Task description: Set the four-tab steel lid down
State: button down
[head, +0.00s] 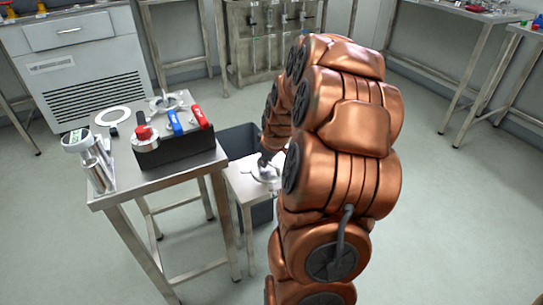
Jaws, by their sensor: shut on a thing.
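My gripper (268,163) is at the end of my copper-coloured arm, low over a small pale side table (238,186). It is shut on a round steel piece (264,177), which looks like the four-tab steel lid. My arm hides part of the lid and the fingers, so its tabs are hard to make out. The lid is at or just above the side table's top; I cannot tell whether it touches.
A dark bin (238,138) stands behind the side table. Floor at right is clear.

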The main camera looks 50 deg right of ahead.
jog(key=w+d, duration=0.1)
jog(key=d, duration=0.1)
jog(key=w+d, duration=0.1)
jog(key=d, duration=0.1)
jog(key=w+d, duration=0.1)
jog(key=d, duration=0.1)
jog(key=shift+w+d+f+b, duration=0.2)
jog(key=shift+w+f+b, duration=0.1)
jog(key=shift+w, duration=0.05)
jog(key=shift+d+f, duration=0.1)
jog(key=shift+f, duration=0.15)
jog(key=shift+f+b, duration=0.35)
jog(key=shift+f, duration=1.15)
jog(key=shift+f, duration=0.1)
jog(key=c, duration=1.2)
grip_release()
